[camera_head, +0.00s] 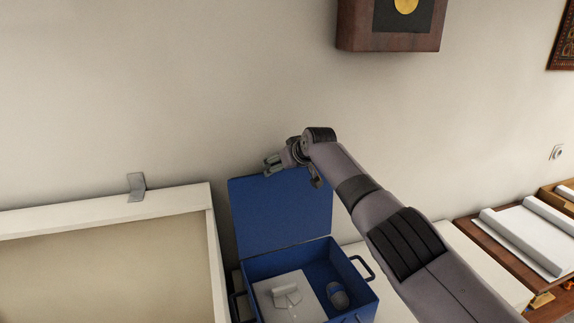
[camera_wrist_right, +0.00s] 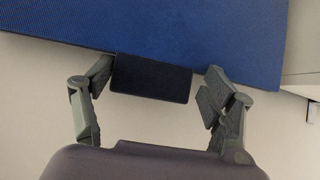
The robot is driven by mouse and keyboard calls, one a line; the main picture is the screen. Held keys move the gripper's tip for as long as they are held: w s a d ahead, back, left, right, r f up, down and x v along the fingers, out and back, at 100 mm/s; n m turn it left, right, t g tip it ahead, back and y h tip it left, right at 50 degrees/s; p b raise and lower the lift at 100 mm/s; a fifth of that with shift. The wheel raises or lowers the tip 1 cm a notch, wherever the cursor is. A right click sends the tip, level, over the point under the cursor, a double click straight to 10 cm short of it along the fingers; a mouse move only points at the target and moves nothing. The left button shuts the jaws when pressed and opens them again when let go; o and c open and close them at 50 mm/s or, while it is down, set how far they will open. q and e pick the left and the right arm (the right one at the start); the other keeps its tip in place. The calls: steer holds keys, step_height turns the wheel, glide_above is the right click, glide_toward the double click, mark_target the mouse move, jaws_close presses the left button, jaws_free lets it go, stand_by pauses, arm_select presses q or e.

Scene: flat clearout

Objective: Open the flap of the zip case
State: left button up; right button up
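The blue zip case (camera_head: 355,277) stands open on a white surface at the lower middle of the head view. Its flap (camera_head: 280,212) is raised upright at the back, by the wall. In the right wrist view, the flap (camera_wrist_right: 190,30) fills the top, with a dark tab (camera_wrist_right: 151,78) at its edge. My right gripper (camera_head: 293,172) is at the flap's top edge. Its fingers (camera_wrist_right: 155,85) are spread on either side of the tab, with a small gap at the right finger; contact at the left finger is unclear. My left gripper is out of view.
Inside the case are a white item (camera_head: 287,296) and a small blue-grey rounded item (camera_head: 338,294). A white-framed panel (camera_head: 213,250) stands close at left. A brown box (camera_head: 390,40) hangs on the wall above.

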steer(key=shift+o, duration=1.3)
steer(key=shift+w+a+f, duration=0.15)
steer(key=shift+w+a, duration=0.05)
steer(key=shift+a, duration=0.15)
steer(key=shift+d, duration=0.1)
steer(key=shift+s+d, duration=0.1)
steer(key=shift+d, duration=0.1)
steer(key=shift+r, duration=0.2)
steer(key=v, duration=1.1)
steer(key=shift+s, duration=0.4)
steer(key=shift+r, duration=0.15)
